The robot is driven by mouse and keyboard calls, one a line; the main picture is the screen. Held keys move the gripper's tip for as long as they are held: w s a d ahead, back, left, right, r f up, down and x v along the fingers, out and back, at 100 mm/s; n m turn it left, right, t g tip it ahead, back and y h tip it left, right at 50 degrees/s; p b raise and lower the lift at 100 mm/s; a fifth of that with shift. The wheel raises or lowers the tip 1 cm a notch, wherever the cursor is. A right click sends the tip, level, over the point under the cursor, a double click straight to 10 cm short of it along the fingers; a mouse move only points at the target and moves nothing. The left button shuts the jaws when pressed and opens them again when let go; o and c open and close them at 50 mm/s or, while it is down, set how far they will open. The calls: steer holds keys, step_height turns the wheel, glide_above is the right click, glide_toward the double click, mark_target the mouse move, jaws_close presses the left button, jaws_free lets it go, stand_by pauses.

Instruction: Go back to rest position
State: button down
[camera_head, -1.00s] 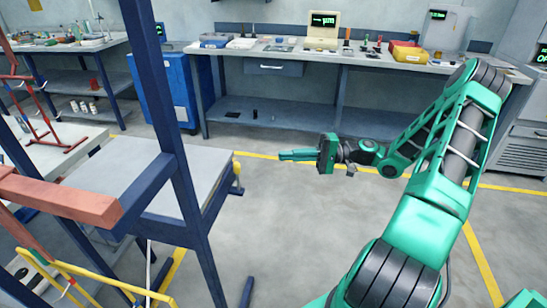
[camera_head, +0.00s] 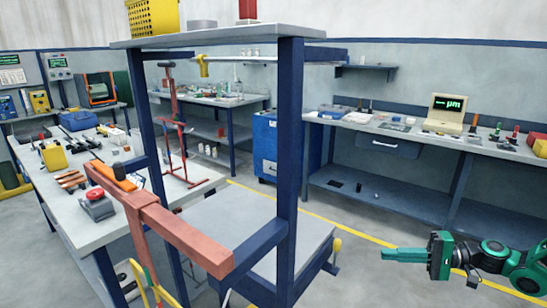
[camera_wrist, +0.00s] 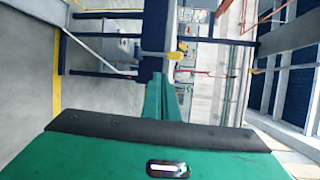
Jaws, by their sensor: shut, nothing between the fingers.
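My gripper (camera_head: 404,255) is at the lower right of the head view, green, with its fingers together and pointing left. It is held in the air over the bare floor, to the right of the blue-framed stand, and touches nothing there. In the wrist view my gripper's fingers (camera_wrist: 162,98) run forward from the green palm, closed and empty. Part of my green arm shows behind it at the right edge of the head view.
A blue-framed stand (camera_head: 290,160) with a grey lower shelf (camera_head: 225,222) is close on the left. An orange-red bar (camera_head: 185,238) juts toward me. A long workbench (camera_head: 400,130) lines the back right. Open floor (camera_head: 375,235) lies between.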

steer(key=s+a+f+n+g+h, duration=0.1)
steer(key=s+f+g+h, duration=0.1)
steer(key=s+g+h, duration=0.5)
steer(key=s+d+r+m+h, duration=0.1)
steer(key=s+d+r+h, duration=0.1)
steer(key=s+r, duration=0.2)
steer(key=s+d+r+t+h, duration=0.1)
steer(key=s+r+h, duration=0.2)
steer(key=s, duration=0.7)
steer(key=s+d+r+m+t+h, duration=0.1)
steer(key=s+d+r+h, duration=0.1)
steer(key=s, duration=0.5)
step_height(320, 180, up, 3)
steer(key=shift+d+f+m+h, duration=0.2)
steer(key=shift+d+m+h, duration=0.1)
steer(key=shift+h, duration=0.4)
steer(key=shift+s, duration=0.1)
steer(key=shift+w+f, duration=0.25)
steer(key=shift+w, duration=0.4)
